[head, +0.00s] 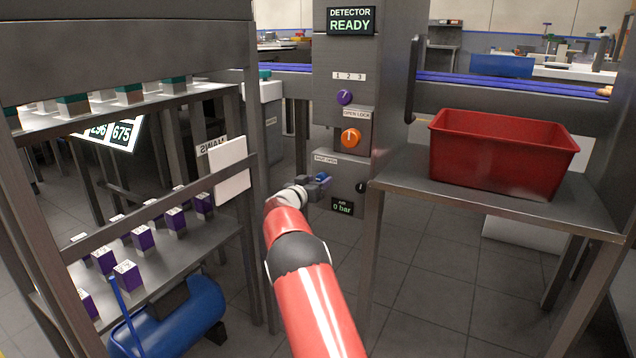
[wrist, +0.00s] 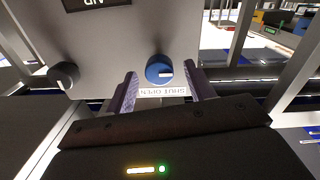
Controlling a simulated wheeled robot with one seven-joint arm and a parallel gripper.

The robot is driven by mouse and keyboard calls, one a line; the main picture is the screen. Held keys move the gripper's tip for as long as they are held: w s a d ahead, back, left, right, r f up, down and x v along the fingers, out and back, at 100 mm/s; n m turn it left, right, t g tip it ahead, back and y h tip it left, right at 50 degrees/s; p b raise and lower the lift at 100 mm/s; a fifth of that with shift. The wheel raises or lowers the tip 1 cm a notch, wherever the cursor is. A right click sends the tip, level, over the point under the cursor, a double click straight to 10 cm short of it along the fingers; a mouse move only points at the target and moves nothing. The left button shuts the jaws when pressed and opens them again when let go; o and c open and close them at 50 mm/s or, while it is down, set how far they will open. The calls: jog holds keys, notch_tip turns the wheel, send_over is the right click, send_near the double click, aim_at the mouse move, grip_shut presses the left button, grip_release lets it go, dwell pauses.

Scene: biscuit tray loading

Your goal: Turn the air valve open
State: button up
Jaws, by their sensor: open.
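The air valve is a round blue knob (wrist: 158,68) with a pale mark on its face, in the wrist view. Its SHUT OPEN label (wrist: 162,91) appears upside down there. My gripper (wrist: 162,78) is open, with one finger on each side of the knob; I cannot tell whether either touches it. In the head view my gripper (head: 312,187) is at the grey cabinet's front, partly covering the blue knob (head: 323,177). The air display (head: 342,207) just below reads 0 bar.
A black knob (wrist: 64,75) sits beside the valve. Above it are an orange knob (head: 351,138) and a purple knob (head: 345,97). The detector display (head: 350,21) reads READY. A red bin (head: 500,155) stands on a right-hand shelf; a rack (head: 190,240) with purple-sided blocks is left.

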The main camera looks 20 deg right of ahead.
jog(key=shift+w+d, duration=0.15)
jog(key=shift+d, duration=0.15)
jog(key=c, duration=1)
